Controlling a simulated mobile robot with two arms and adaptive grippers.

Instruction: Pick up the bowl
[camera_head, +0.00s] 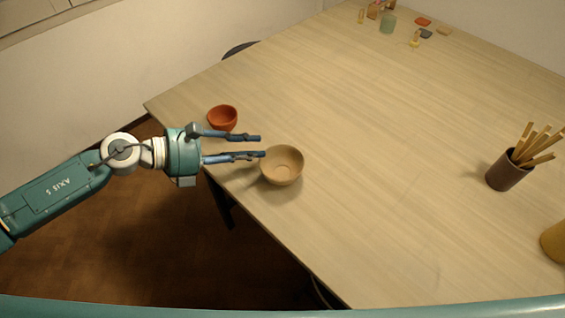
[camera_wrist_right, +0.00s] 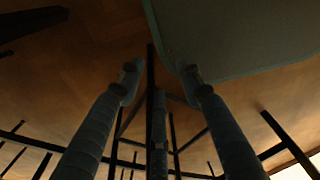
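A tan bowl (camera_head: 282,168) stands upright and empty on the wooden table, near its left edge in the head view. A smaller orange-red bowl (camera_head: 222,117) stands behind it, closer to the table's left corner. My left gripper (camera_head: 262,146) reaches in from the left with its fingers apart. Its fingertips are just left of the tan bowl's rim; the lower one overlaps the rim in the picture, and I cannot tell whether it touches. In the right wrist view, my right gripper (camera_wrist_right: 162,82) is open and empty, over the dark floor area.
The table (camera_head: 370,200) is clear in the middle. A brown cup (camera_head: 505,172) with wooden sticks stands at the right. A yellow-brown vessel (camera_head: 555,241) is at the right edge. A green cup (camera_head: 387,24) and several small items lie at the back. Dark bars (camera_wrist_right: 151,120) show in the right wrist view.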

